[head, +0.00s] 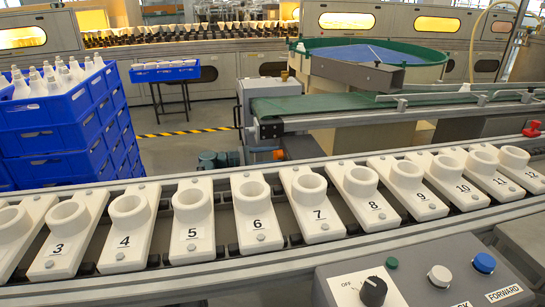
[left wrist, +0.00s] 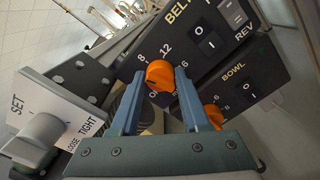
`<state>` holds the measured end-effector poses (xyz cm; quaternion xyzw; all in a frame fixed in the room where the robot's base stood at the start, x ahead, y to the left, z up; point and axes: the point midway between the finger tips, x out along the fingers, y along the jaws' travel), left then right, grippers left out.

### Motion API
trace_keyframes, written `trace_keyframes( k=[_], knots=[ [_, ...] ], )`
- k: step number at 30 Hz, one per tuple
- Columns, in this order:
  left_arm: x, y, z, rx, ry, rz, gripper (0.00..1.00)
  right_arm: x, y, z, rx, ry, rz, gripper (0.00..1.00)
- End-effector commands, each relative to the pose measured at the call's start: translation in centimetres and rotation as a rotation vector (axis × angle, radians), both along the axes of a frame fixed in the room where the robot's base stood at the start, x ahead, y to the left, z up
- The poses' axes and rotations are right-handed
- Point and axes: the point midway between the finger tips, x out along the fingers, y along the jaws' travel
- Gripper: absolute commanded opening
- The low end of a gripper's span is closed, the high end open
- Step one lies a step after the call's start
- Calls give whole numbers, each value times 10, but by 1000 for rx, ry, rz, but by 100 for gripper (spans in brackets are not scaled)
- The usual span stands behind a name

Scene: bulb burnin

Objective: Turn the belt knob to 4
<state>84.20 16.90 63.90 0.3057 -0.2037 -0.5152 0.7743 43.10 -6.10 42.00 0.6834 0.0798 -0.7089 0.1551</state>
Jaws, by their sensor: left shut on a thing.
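The belt knob (left wrist: 160,75) is an orange dial on a dark panel marked BELT (left wrist: 190,52) in the left wrist view. The numbers 8 and 12 show near its far side; the rest of its scale is partly hidden by my fingers. My left gripper (left wrist: 160,76) has its two blue-grey fingers on either side of the knob and is shut on it. I cannot read the knob's setting clearly. I cannot make out this panel or my left gripper in the head view. My right gripper is in neither view.
A second orange knob, the bowl knob (left wrist: 214,114), sits close to the right finger. Black rocker switches (left wrist: 207,43) lie beyond. A grey SET and TIGHT/LOOSE knob (left wrist: 40,135) stands left. The head view shows numbered white holders (head: 125,232) and a control box (head: 425,270).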

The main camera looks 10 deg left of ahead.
Motion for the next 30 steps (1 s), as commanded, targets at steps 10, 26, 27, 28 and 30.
trace_keyframes(
  k=[10, 26, 27, 28, 30],
  knots=[
    [0, 1, 0, -122, 299, 3, 0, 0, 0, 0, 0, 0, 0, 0],
    [1, 2, -1, -258, 626, 2, 0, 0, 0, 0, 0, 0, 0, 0],
    [1, 2, -1, -263, 639, 2, 0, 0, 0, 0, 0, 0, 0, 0],
    [1, 2, -1, -267, 648, 2, 0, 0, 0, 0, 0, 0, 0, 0],
    [0, 2, -1, -274, 665, 2, 0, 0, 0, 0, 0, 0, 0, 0]
  ],
)
